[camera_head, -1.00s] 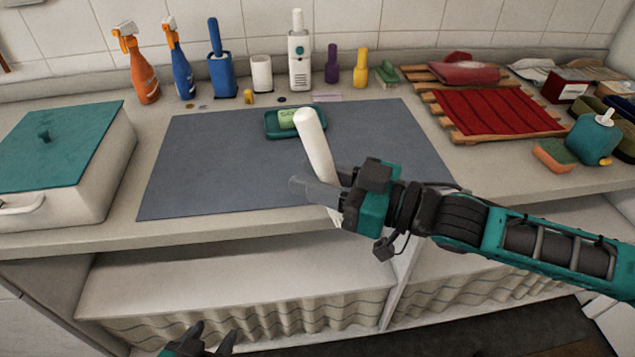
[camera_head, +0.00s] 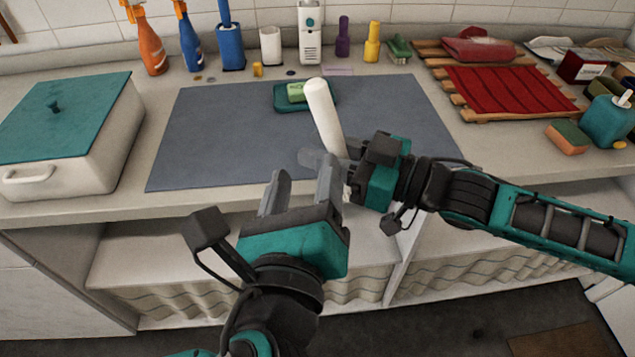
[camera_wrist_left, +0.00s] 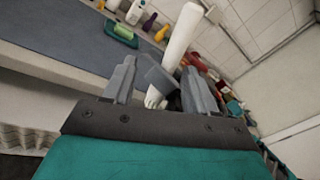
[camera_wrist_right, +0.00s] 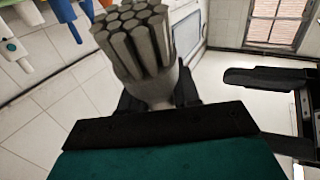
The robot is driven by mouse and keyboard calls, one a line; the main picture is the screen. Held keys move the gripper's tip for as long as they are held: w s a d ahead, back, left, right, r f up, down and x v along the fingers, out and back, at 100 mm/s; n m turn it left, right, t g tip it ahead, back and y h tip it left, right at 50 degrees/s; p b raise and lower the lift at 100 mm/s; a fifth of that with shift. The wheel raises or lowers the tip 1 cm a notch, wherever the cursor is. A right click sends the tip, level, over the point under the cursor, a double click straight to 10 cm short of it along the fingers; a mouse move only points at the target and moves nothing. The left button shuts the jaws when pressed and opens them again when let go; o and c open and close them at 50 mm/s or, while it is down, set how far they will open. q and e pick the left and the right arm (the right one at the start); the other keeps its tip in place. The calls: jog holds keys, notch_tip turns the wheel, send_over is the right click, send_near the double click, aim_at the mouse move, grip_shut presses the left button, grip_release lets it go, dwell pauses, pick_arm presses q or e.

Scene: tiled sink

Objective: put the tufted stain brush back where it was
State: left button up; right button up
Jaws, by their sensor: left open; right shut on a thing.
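The tufted stain brush (camera_head: 322,112) has a thick white handle that rises, slightly tilted, above the counter's front edge. My right gripper (camera_head: 330,163) is shut on it low down. In the right wrist view its bundle of pale grey tufts (camera_wrist_right: 135,40) points away from the gripper. My left gripper (camera_head: 302,188) is open and empty, just left of and below the right gripper. In the left wrist view the brush (camera_wrist_left: 180,38) and the right gripper's finger show between or just beyond my left fingers (camera_wrist_left: 158,85). I cannot tell whether they touch.
A grey-blue mat (camera_head: 220,130) covers the counter, with a soap in a green dish (camera_head: 290,107). Behind stand a white cup (camera_head: 270,46), a blue brush holder (camera_head: 230,47), spray bottles and a white device (camera_head: 311,35). A lidded white box (camera_head: 60,150) is left, a slatted rack (camera_head: 465,112) right.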

aim_at(327, 131)
pick_arm(q)
jog(key=w+d, duration=0.1)
jog(key=w, duration=0.2)
jog(key=w+d+r+m, duration=0.1)
jog(key=w, duration=0.2)
jog(key=w+d+m, duration=0.1)
jog(key=w, duration=0.2)
jog(key=shift+w+d+r, duration=0.15)
jog(key=shift+w+r, duration=0.2)
jog(key=shift+w, duration=0.05)
jog(key=c, duration=1.1)
grip_shut()
pick_arm(e)
jog(key=o, duration=1)
jog(key=shift+o, duration=0.6)
jog(key=shift+s, duration=0.1)
